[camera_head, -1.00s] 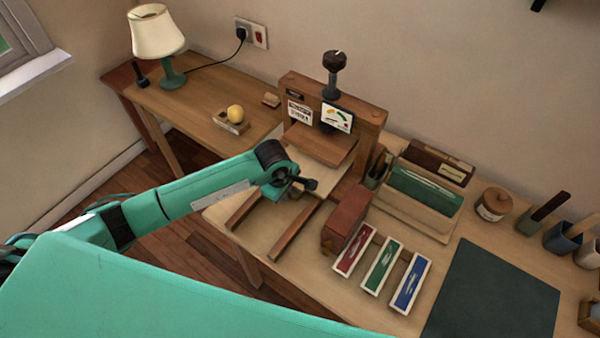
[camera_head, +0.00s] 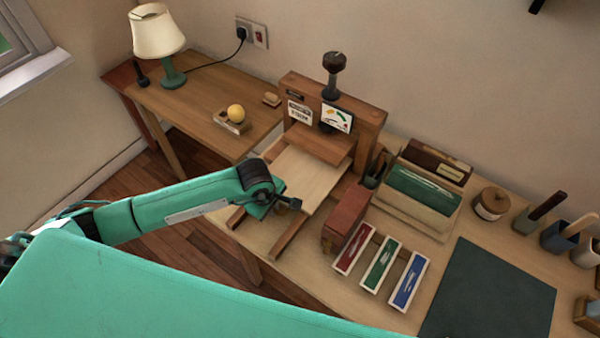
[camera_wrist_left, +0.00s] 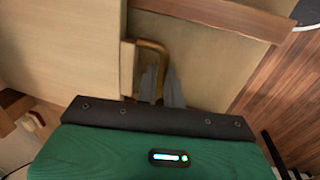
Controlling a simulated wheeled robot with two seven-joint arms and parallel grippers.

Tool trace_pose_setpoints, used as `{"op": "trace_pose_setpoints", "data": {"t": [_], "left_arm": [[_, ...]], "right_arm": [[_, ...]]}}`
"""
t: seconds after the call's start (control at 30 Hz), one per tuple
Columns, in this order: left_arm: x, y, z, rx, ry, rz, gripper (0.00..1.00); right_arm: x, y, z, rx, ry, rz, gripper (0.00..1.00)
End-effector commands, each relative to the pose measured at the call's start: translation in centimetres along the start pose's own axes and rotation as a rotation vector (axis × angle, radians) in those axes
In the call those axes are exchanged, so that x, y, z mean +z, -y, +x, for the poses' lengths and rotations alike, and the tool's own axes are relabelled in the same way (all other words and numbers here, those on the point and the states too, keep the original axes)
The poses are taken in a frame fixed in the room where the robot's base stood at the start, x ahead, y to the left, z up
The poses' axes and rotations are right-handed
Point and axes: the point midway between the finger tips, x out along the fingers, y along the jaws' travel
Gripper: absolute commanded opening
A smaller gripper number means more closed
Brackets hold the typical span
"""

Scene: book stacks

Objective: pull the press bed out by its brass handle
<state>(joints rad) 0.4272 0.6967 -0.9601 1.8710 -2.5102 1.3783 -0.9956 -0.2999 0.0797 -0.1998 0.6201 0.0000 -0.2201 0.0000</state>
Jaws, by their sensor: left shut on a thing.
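The wooden press (camera_head: 332,110) stands at the back of the workbench with a black knob on top. Its pale press bed (camera_head: 305,180) sticks out toward the front between two wooden rails. In the left wrist view the bed (camera_wrist_left: 65,50) fills the upper left, and the brass handle (camera_wrist_left: 155,46) is fixed at its edge. My left gripper (camera_head: 292,203) is at the bed's front edge. In the left wrist view its fingers (camera_wrist_left: 162,88) are shut on the brass handle. My right gripper is not in view.
A red-brown block (camera_head: 346,215) stands right of the rails, beside red, green and blue trays (camera_head: 381,264). A dark mat (camera_head: 490,295) lies at the front right. A lamp (camera_head: 160,40) and a small tray with a yellow ball (camera_head: 235,116) are at the left.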

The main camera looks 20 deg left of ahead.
Motion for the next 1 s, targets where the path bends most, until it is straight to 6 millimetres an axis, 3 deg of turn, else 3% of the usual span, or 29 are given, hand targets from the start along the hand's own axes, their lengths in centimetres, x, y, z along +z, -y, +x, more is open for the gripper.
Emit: {"op": "trace_pose_setpoints", "data": {"t": [1.0], "left_arm": [[0.1, 6.2, -1.1, -0.005, 0.001, 0.002, 0.00]], "right_arm": [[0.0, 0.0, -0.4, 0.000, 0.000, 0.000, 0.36]]}}
